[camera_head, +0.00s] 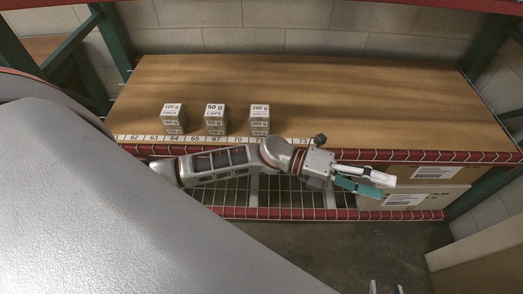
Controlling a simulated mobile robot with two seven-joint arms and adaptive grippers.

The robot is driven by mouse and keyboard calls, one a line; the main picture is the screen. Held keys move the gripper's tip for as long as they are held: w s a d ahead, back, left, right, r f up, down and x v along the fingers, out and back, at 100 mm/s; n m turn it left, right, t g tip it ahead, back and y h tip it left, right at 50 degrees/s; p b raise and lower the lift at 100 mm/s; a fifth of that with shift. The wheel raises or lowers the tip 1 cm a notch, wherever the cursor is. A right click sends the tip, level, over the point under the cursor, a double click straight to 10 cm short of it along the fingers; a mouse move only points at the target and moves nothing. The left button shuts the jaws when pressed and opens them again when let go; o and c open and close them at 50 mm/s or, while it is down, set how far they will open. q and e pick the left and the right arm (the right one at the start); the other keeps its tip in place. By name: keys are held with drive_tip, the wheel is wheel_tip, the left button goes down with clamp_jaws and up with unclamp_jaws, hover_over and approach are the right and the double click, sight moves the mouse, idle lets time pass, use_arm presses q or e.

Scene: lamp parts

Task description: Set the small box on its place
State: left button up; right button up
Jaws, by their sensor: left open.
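Three small white-and-grey boxes stand apart in a row on the wooden shelf (330,100): a box marked 100 g (172,115), a box marked 50 g CAPS (215,116) and a box marked 200 g (260,117). I cannot tell which one is the task's small box. My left gripper (378,184) is open and empty, in front of the shelf's front edge and to the right of the boxes, touching none of them. Only the two fingertips of my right gripper (385,289) show at the bottom edge; they are apart with nothing visible between them.
A numbered strip (150,138) runs along the shelf front above a red beam (430,156). Cartons (425,172) lie on the lower wire shelf at right. Green posts (115,40) stand at the sides. The shelf's right half is clear. A pale panel (480,255) stands at lower right.

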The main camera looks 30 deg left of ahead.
use_arm(q)
drive_tip(key=w+a+f+n+t+y, duration=0.1)
drive_tip(key=a+f+n+t+y, duration=0.5)
drive_tip(key=n, duration=0.6)
drive_tip(key=a+f+n+t+y, duration=0.45)
drive_tip(key=a+n+t, duration=0.2)
drive_tip(key=n, duration=0.55)
drive_tip(key=s+a+f+n+g+y, duration=0.5)
drive_tip(key=s+a+f+n, duration=0.3)
drive_tip(key=s+f, duration=0.5)
drive_tip(key=a+f, duration=0.1)
drive_tip(key=a, duration=0.1)
drive_tip(key=shift+a+f+n, duration=0.35)
drive_tip(key=shift+n, duration=0.05)
